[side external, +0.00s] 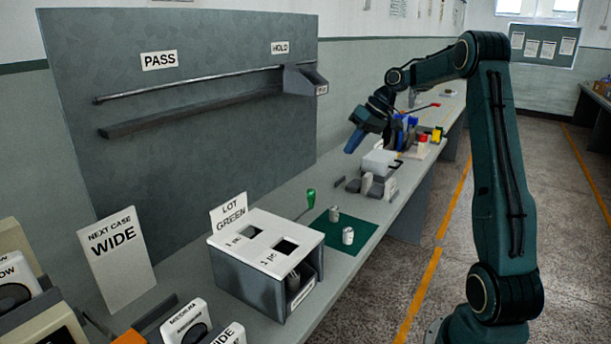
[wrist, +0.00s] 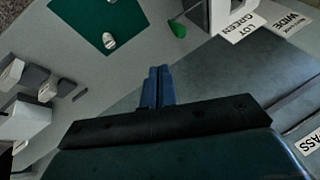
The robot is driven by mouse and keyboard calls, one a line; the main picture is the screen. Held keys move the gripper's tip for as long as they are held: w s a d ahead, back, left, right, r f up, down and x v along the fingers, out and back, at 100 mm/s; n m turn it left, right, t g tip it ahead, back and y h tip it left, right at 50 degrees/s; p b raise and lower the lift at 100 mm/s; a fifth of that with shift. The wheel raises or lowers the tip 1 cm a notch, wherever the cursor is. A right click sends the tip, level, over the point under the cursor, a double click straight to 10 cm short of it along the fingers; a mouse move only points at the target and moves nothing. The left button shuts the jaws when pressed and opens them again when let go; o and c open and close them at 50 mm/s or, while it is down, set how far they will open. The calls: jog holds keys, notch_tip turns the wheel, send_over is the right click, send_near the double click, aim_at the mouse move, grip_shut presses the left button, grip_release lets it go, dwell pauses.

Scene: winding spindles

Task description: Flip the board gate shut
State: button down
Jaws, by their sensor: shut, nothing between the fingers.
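The upright grey board (side external: 200,150) stands behind the bench, with a PASS label (side external: 159,60) and a HOLD label (side external: 280,47). A dark rail (side external: 190,84) and a sloping trough (side external: 190,112) run across it to a grey box-like piece (side external: 300,79) at the right end, under HOLD. I cannot tell which part is the gate or how it is set. My gripper (side external: 353,142) is shut and empty, in the air right of the board and below that piece. In the wrist view its blue fingers (wrist: 157,86) are together; the PASS label (wrist: 308,143) shows at the right edge.
A white box (side external: 265,243) with two square openings and a LOT GREEN sign stands on the bench. A green-handled lever (side external: 309,199) is behind it. A green mat (side external: 340,232) bears small metal cylinders. Grey and white blocks (side external: 378,163) stand below my gripper. A NEXT CASE WIDE sign (side external: 116,257) stands left.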

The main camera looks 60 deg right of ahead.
aim_at(309, 192)
jog(key=shift+f, duration=0.1)
jog(key=a+x, duration=0.3)
jog(key=x, duration=0.9)
dwell(0.4)
jog(key=shift+a, duration=3.65)
